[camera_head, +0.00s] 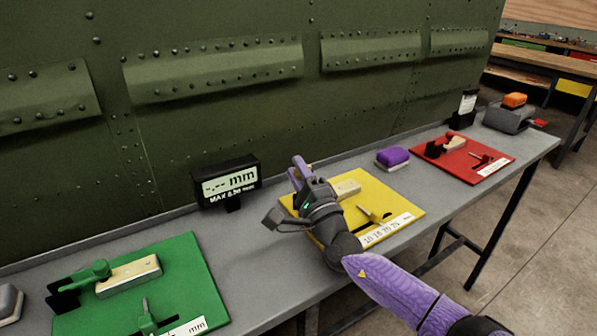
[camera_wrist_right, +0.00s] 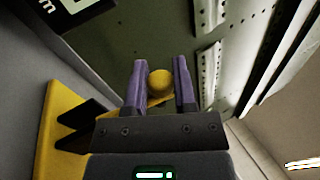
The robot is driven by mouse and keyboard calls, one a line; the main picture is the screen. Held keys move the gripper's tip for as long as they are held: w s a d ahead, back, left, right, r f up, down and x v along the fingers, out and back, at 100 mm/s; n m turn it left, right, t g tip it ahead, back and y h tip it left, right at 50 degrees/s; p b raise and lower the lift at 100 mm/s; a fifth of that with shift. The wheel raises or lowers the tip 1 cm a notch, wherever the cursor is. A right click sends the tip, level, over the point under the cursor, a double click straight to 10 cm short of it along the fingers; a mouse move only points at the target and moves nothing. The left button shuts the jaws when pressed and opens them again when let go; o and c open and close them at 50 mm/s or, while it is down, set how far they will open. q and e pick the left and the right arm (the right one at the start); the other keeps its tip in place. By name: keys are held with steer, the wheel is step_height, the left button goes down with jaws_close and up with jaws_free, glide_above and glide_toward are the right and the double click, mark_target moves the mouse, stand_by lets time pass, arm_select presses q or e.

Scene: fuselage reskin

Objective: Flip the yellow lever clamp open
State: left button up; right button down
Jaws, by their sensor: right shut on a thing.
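The yellow board (camera_head: 398,192) lies on the grey bench with a small block (camera_head: 347,188), a yellow peg-like part (camera_head: 374,215) and a number strip. My right gripper (camera_head: 300,170) is over the board's far left part, its purple fingers pointing up and away. In the right wrist view the round yellow knob (camera_wrist_right: 159,83) of the lever clamp sits between the two purple fingers (camera_wrist_right: 160,85), which are shut on it. A yellow lever arm (camera_wrist_right: 158,101) runs below the knob. In the head view my gripper hides most of the clamp. My left gripper is not in view.
A black display (camera_head: 226,181) reading "-.-- mm" stands left of my gripper. A green board (camera_head: 190,265) is at left, a red board (camera_head: 490,160) at right. A purple block (camera_head: 392,157) lies between yellow and red boards. The riveted green fuselage panel (camera_head: 230,120) rises behind the bench.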

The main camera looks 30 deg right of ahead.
steer(key=c, duration=0.7)
jaws_free()
steer(key=shift+o, duration=1.3)
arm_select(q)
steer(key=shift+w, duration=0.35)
arm_select(e)
steer(key=shift+s+f, duration=0.2)
steer(key=shift+s, duration=0.15)
steer(key=p+v, duration=0.1)
steer(key=v, duration=0.5)
steer(key=shift+s+p, duration=0.15)
steer(key=shift+p, duration=0.15)
steer(key=shift+s+f, duration=0.15)
steer(key=shift+s, duration=0.05)
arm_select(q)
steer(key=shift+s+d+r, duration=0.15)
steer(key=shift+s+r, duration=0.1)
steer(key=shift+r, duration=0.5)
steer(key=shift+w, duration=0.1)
